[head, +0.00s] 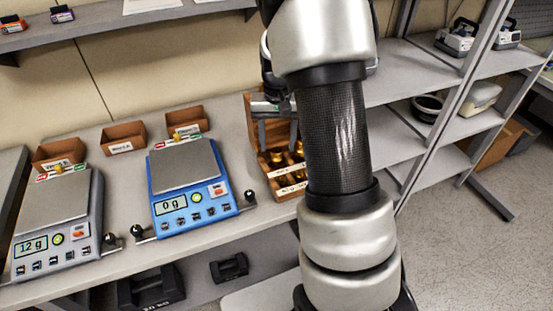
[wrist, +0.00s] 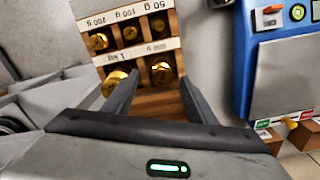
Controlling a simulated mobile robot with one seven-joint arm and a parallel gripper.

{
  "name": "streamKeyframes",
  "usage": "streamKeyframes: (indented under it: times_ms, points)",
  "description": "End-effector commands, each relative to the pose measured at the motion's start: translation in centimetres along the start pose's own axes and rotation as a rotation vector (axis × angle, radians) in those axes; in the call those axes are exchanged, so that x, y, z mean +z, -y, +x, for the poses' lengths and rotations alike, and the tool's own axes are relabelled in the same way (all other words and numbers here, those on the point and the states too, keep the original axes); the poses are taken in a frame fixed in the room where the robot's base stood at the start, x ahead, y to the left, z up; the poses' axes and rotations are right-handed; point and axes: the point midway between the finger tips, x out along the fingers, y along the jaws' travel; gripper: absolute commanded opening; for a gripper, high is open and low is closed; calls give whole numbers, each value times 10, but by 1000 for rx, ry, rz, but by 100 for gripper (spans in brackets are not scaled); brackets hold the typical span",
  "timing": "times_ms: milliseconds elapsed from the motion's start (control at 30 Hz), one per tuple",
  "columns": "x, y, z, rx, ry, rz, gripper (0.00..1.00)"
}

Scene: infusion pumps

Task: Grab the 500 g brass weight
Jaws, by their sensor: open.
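The 500 g brass weight (wrist: 161,72) sits in a slot of the wooden weight box (wrist: 155,105), at the right of the nearer row in the wrist view. The label strip (wrist: 135,52) with 500 g and 1 kg runs behind that row. My gripper (wrist: 159,79) is open and empty; its fingertips show either side of the 500 g weight, and I cannot tell whether they touch it. The larger 1 kg weight (wrist: 115,80) is beside the left finger, partly covered by it. In the head view my gripper (head: 276,108) is over the box, partly hidden by my arm.
Three smaller weights, including one (wrist: 97,42) under the 200 g label, fill the other row. The blue scale (head: 187,165) reads 0 g, left of the box; a grey scale (head: 62,205) reads 12 g. Small bins (head: 124,137) stand behind. Shelves (head: 430,125) are to the right.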

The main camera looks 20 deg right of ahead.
Motion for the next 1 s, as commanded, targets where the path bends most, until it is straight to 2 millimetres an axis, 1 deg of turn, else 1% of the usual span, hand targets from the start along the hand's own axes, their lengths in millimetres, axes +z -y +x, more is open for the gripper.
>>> streamKeyframes:
  times_ms: [33,100,200,300,467,500,800,1000]
  points:
    - [3,2,11,1,5,-1,52]
    - [3,3,21,1,4,1,52]
    - [3,3,31,1,3,1,52]
    - [2,3,34,0,0,0,52]
    - [2,3,34,0,0,0,52]
    - [2,3,34,0,0,0,50]
    - [2,3,34,0,0,0,0]
    - [1,3,33,0,-1,0,0]
